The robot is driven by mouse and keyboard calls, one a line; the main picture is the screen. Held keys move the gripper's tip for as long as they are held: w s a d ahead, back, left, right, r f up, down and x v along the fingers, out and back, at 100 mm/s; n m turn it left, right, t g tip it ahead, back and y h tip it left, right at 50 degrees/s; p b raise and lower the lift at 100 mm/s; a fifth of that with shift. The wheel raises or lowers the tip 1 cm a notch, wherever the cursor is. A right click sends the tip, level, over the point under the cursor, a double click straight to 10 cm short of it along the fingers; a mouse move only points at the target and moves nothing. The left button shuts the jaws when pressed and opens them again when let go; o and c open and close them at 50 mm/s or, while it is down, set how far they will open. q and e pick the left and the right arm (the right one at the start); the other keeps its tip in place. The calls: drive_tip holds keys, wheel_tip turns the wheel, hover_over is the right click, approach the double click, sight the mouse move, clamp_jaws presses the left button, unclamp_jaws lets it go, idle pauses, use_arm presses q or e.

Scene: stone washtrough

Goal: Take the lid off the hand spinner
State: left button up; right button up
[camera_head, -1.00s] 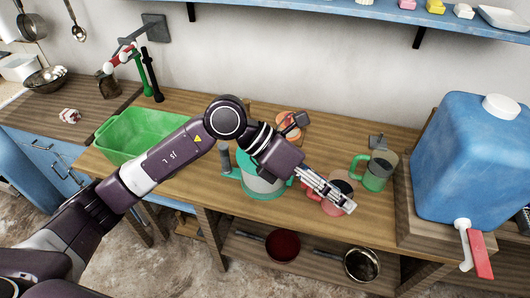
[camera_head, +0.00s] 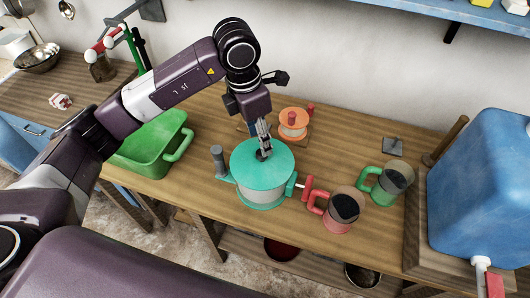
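The hand spinner (camera_head: 262,198) stands on the wooden counter, a pale drum with a teal lid (camera_head: 280,163) seated flat on top. A grey-handled crank (camera_head: 217,160) stands at its left side and a teal fitting with a red part is at its right. My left gripper (camera_head: 263,150) points down over the middle of the lid, with its fingertips at the dark knob there. The fingers look close together, but whether they are closed around the knob is too small to tell. My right gripper is out of view.
A red mug (camera_head: 338,211) and a green mug (camera_head: 386,184) stand right of the spinner. An orange spool-like item (camera_head: 293,123) is behind it. A green basin (camera_head: 152,145) is at left, and a blue water container (camera_head: 485,190) at far right.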

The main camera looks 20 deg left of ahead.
sight(260, 154)
use_arm(q)
drive_tip(key=shift+s+d+f+p, duration=0.1)
drive_tip(key=shift+s+f+p, duration=0.3)
drive_tip(key=shift+f, duration=0.3)
wheel_tip(260, 154, down, 2)
drive_tip(key=shift+w+d+f+p, duration=0.1)
drive_tip(key=shift+p, duration=0.75)
drive_tip(key=shift+w+d+f+p, duration=0.1)
drive_tip(key=shift+w+f+p, duration=0.05)
drive_tip(key=shift+f, duration=0.4)
drive_tip(key=shift+w+d+f+p, duration=0.1)
drive_tip(key=shift+f+p, duration=0.05)
drive_tip(key=shift+f, duration=0.65)
drive_tip(key=c, duration=0.9)
clamp_jaws()
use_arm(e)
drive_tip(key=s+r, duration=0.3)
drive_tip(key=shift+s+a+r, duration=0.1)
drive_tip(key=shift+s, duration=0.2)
use_arm(q)
drive_tip(key=shift+r, duration=0.1)
